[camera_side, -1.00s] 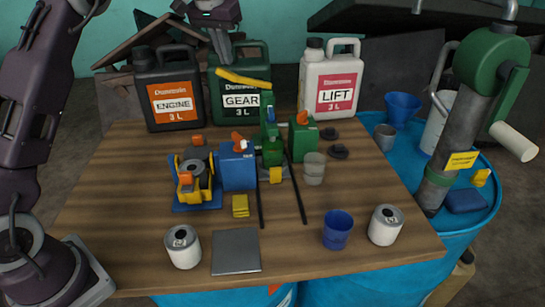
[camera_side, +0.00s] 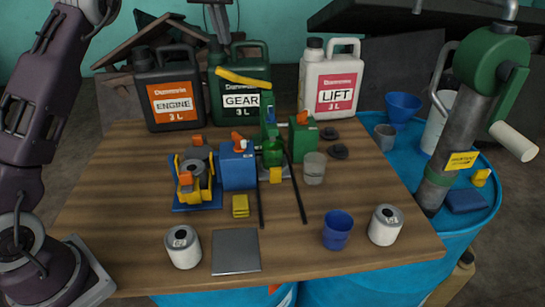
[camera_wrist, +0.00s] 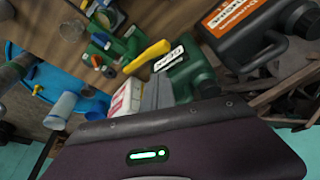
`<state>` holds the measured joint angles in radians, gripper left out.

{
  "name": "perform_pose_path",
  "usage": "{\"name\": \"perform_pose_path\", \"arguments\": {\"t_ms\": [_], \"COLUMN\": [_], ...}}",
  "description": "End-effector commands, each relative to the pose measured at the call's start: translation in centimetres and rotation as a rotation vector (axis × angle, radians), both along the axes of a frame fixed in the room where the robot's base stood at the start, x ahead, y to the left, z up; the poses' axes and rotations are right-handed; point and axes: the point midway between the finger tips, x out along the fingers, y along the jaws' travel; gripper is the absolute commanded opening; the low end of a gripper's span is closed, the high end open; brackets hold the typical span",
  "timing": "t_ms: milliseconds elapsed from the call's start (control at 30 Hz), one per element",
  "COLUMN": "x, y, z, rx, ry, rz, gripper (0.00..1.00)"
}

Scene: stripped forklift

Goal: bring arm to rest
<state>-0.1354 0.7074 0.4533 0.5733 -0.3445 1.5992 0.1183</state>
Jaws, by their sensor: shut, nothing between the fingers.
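My gripper (camera_side: 219,32) is shut and empty, with its grey fingers pointing down.
A yellow bar (camera_side: 242,77) crosses the GEAR jug. A small forklift (camera_side: 195,180), cups and cans occupy the table. A pump (camera_side: 470,110) stands right on a blue drum (camera_side: 475,220).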

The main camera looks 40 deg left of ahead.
Motion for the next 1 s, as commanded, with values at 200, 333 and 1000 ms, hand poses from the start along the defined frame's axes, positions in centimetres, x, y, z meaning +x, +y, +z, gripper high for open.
{"name": "perform_pose_path", "arguments": {"t_ms": [200,333,1000], "x": [-0.3,-3.8,-37.9], "y": [-0.1,-1.2,-14.2], "z": [0.3,3.4,-7.8], "rx": [-0.006,-0.057,0.028], "ry": [-0.004,-0.047,-0.193], "rz": [0.003,0.025,-0.264], "gripper": [0.00,0.00,0.00]}}
